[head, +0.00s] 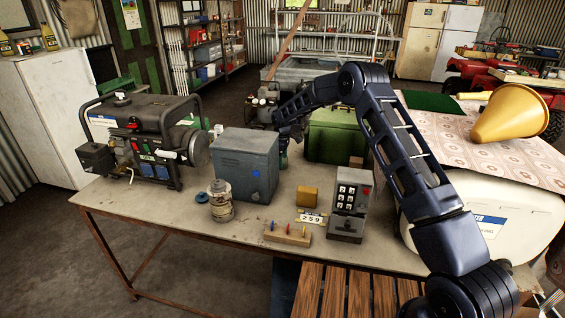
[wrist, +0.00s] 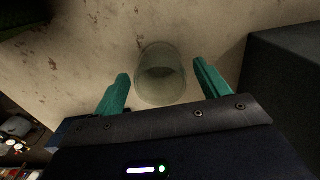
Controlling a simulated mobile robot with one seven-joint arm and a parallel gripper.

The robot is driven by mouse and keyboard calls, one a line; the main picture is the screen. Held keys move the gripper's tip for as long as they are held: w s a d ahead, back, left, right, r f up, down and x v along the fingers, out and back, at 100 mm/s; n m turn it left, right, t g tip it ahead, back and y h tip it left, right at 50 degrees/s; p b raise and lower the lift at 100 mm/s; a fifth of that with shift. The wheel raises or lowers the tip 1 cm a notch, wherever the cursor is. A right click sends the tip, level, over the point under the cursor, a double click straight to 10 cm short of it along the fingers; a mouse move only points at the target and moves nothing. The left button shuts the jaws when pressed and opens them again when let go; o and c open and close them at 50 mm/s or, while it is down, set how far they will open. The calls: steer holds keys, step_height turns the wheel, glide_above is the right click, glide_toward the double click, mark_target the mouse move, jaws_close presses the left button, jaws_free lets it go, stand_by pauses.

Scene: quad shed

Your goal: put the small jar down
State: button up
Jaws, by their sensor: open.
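In the wrist view a small, empty-looking glass jar (wrist: 161,75) stands on the worn pale tabletop, seen from above. My gripper (wrist: 163,85) is open, with one teal finger on each side of the jar and a visible gap on both sides. In the head view my gripper (head: 284,150) is low behind the right rear of the grey metal box (head: 243,165), beside the green case (head: 336,135). The jar cannot be made out clearly there, hidden by the box and my gripper.
In the wrist view a dark box side (wrist: 282,85) stands close on the right.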

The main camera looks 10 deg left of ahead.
step_height(320, 180, up, 10)
steer(key=shift+r, duration=0.2)
steer(key=s+d+r+m+t, duration=0.1)
steer(key=s+d+r+m, duration=0.25)
steer(key=d+r, duration=1.35)
steer(key=s+d+r+m+t, duration=0.1)
steer(key=s+d+r+m, duration=0.1)
steer(key=s+d+r, duration=0.45)
steer(key=s+d+r+m, duration=0.2)
steer(key=d+r+m, duration=0.1)
steer(key=d, duration=0.6)
steer(key=s+d+m, duration=0.2)
steer(key=s+d, duration=0.4)
steer(key=s, duration=0.2)
steer(key=s+d+r+m+t, duration=0.1)
steer(key=s+d+m, duration=0.1)
steer(key=s+d, duration=0.5)
steer(key=s+d+r+m+t, duration=0.1)
steer(key=s+d+m, duration=0.2)
steer(key=s+d, duration=0.3)
steer(key=shift+s+d, duration=0.2)
steer(key=shift+s, duration=0.7)
steer(key=shift+s+d, duration=0.2)
steer(key=shift+s, duration=0.7)
steer(key=s+d+f+m, duration=0.2)
steer(key=s+d+f, duration=0.1)
steer(key=s, duration=0.5)
steer(key=shift+s+f+t, duration=0.25)
steer(key=shift+f+t, duration=0.05)
steer(key=shift+f, duration=0.25)
